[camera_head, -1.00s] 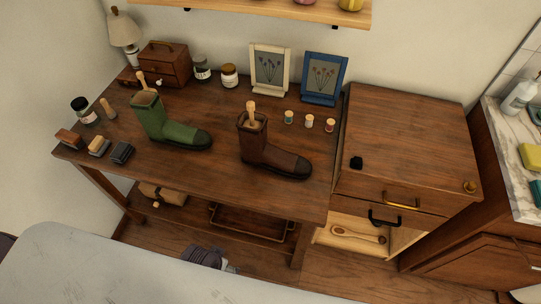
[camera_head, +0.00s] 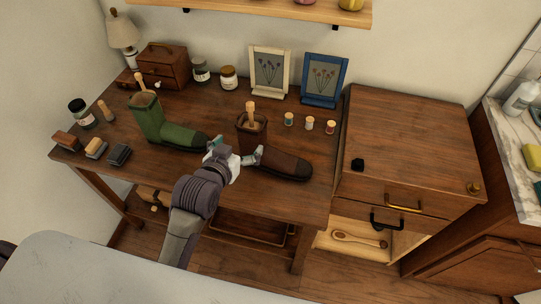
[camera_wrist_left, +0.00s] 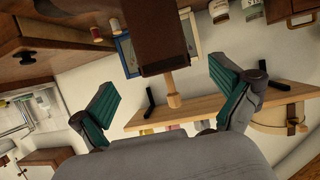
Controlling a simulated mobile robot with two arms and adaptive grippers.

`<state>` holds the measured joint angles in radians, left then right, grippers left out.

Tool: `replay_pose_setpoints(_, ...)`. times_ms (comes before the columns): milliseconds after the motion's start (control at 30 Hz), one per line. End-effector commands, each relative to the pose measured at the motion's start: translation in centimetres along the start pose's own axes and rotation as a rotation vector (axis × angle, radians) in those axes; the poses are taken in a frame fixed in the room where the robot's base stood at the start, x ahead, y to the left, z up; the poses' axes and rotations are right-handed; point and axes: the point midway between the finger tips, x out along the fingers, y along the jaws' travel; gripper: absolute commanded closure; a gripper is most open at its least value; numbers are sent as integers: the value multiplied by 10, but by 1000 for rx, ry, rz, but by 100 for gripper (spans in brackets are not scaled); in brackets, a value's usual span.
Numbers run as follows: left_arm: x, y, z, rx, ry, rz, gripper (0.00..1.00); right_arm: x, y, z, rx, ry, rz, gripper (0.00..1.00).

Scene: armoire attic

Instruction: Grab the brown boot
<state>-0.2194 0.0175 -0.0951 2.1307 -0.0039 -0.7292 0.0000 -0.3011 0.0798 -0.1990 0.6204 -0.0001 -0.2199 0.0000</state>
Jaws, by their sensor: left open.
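The brown boot (camera_head: 285,163) stands upright on the wooden table, its toe to the right and a light wooden piece (camera_head: 251,112) sticking out of its top. My left gripper (camera_head: 235,152) is open at the near left side of its shaft and hides part of it. In the left wrist view, the boot's dark brown shaft (camera_wrist_left: 160,35) hangs upside down between the two teal-padded fingers (camera_wrist_left: 163,78), with a gap showing on each side. The wooden piece (camera_wrist_left: 173,92) points down there. My right gripper is not in view.
A green boot (camera_head: 175,131) stands close to the left of my gripper. Brushes (camera_head: 96,148) lie at the table's left end. A cabinet (camera_head: 415,130) adjoins on the right.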

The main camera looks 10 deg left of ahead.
Motion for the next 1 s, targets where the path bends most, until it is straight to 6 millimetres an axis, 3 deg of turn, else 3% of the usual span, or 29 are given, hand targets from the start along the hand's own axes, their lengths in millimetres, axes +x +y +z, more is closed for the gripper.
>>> replay_pose_setpoints(200,38,0,0,0,-2,0,0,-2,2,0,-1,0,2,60)
replay_pose_setpoints(433,55,1,0,0,-3,0,0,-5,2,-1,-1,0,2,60)
replay_pose_setpoints(700,93,2,2,0,-3,0,0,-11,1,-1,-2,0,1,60)
replay_pose_setpoints(1000,100,2,3,0,-3,0,0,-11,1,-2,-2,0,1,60)
